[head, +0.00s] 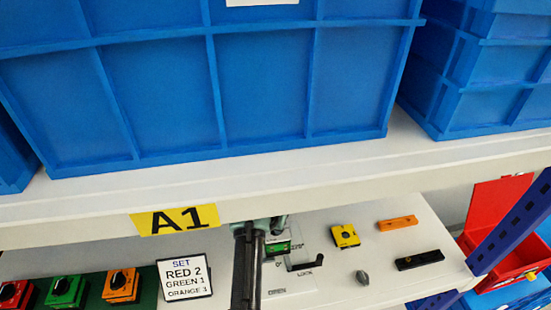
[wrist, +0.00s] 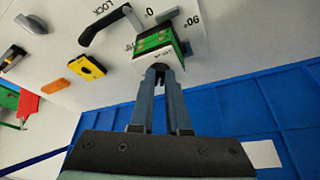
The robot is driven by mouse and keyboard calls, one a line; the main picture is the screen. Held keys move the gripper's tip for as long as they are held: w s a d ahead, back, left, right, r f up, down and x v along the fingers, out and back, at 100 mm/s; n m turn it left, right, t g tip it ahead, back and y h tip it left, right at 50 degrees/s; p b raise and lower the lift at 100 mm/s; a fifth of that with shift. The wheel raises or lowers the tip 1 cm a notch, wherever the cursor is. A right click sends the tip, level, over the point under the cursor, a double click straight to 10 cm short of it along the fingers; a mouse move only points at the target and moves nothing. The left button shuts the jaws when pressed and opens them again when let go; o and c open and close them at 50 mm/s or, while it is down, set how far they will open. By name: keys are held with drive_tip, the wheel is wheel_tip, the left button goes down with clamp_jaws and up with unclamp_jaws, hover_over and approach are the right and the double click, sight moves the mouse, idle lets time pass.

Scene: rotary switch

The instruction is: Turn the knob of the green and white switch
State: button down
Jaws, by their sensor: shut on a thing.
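The green and white switch (wrist: 158,44) has a green body with a pale knob (wrist: 155,62) facing my gripper. It sits on a white panel marked with "LOCK", "0" and "90°". My gripper (wrist: 158,72) has its two fingers close together at the knob, shut on it. In the head view, part of the green switch (head: 278,246) shows just right of my dark arm, under the shelf edge. The arm and shelf hide most of the knob and the fingertips there.
A dark lever (head: 303,264) lies beside the switch. A yellow block (head: 345,236), an orange bar (head: 398,223), a black bar (head: 420,260) and a grey knob (head: 362,277) sit to the right. Blue crates (head: 265,90) fill the shelf above. A "SET" sign (head: 184,278) stands left.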

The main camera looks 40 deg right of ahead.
drive_tip(key=m, duration=0.1)
drive_tip(key=m+g+b, duration=0.1)
drive_tip(key=m, duration=0.1)
drive_tip(key=shift+w+a+f, duration=0.1)
drive_tip(key=shift+w+f, duration=0.05)
drive_tip(key=shift+w, duration=0.2)
drive_tip(key=m+b, duration=0.1)
drive_tip(key=m+g+b, duration=0.1)
drive_tip(key=m+b, duration=0.1)
drive_tip(key=shift+w+m+h, duration=0.3)
drive_tip(key=shift+w, duration=0.1)
drive_tip(key=m+g+b, duration=0.1)
drive_tip(key=m+b, duration=0.2)
drive_tip(key=b, duration=0.1)
drive_tip(key=shift+w+m+g, duration=0.35)
drive_tip(key=shift+m+g, duration=0.05)
drive_tip(key=shift+w+m+y+b, duration=0.1)
drive_tip(key=shift+m+y+b, duration=0.3)
drive_tip(key=shift+m+b, duration=0.4)
drive_tip(key=shift+g, duration=0.3)
drive_tip(key=c, duration=0.9)
unclamp_jaws()
drive_tip(key=shift+w+r, duration=0.1)
drive_tip(key=shift+r, duration=0.15)
